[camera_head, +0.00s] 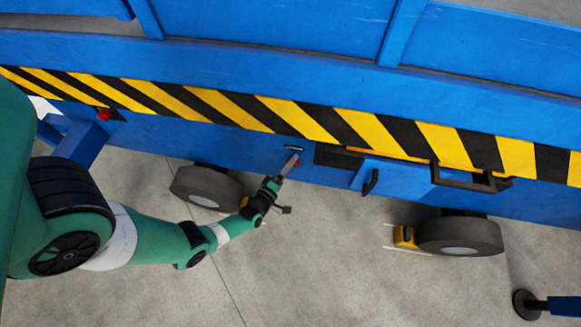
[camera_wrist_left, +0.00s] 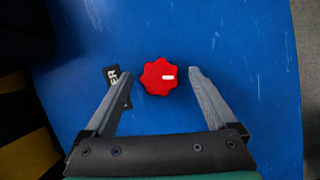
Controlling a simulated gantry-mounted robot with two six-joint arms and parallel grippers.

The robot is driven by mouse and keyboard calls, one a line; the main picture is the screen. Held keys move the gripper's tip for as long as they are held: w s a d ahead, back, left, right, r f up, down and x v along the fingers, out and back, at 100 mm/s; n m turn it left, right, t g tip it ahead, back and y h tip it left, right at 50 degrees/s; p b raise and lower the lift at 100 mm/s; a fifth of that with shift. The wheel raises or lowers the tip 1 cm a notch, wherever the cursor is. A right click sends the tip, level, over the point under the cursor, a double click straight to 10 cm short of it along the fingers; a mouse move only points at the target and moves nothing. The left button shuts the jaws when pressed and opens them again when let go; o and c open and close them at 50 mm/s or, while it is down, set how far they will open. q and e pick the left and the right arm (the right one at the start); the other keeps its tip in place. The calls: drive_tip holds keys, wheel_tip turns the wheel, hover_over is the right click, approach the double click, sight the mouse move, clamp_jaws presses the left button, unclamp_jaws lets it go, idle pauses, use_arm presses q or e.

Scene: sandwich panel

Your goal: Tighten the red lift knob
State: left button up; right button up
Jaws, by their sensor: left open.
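A red lobed knob (camera_wrist_left: 159,77) with a white mark sits on the blue panel (camera_wrist_left: 230,35) in the left wrist view. The mark points to the right in that picture. My left gripper (camera_wrist_left: 158,75) is open, with one finger on each side of the knob and a gap on both sides. A black label (camera_wrist_left: 112,78) ending in "ER" is partly hidden by the left finger. In the head view my left gripper (camera_head: 290,165) is at the blue side wall, and a bit of red knob (camera_head: 297,163) shows beside its tips. My right gripper is not in view.
Another red knob (camera_head: 103,114) is on the wall further left. A black latch handle (camera_head: 371,182) and a black bracket (camera_head: 462,178) are to the right. Below are two wheels (camera_head: 208,186) and (camera_head: 461,236), with yellow chocks (camera_head: 405,236) and open grey floor (camera_head: 320,270).

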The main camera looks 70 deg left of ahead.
use_arm(q)
drive_tip(key=shift+w, duration=0.1)
drive_tip(key=c, duration=1.3)
drive_tip(key=shift+c, duration=0.2)
drive_tip(key=shift+r, duration=0.1)
drive_tip(key=m+g+p, duration=0.1)
drive_tip(key=m+p, duration=0.1)
drive_tip(key=m+g+p, duration=0.2)
drive_tip(key=m+p, duration=0.1)
drive_tip(key=shift+w+r+p, duration=0.1)
drive_tip(key=shift+r+p, duration=0.05)
drive_tip(key=shift+p, duration=0.15)
drive_tip(key=shift+m, duration=0.3)
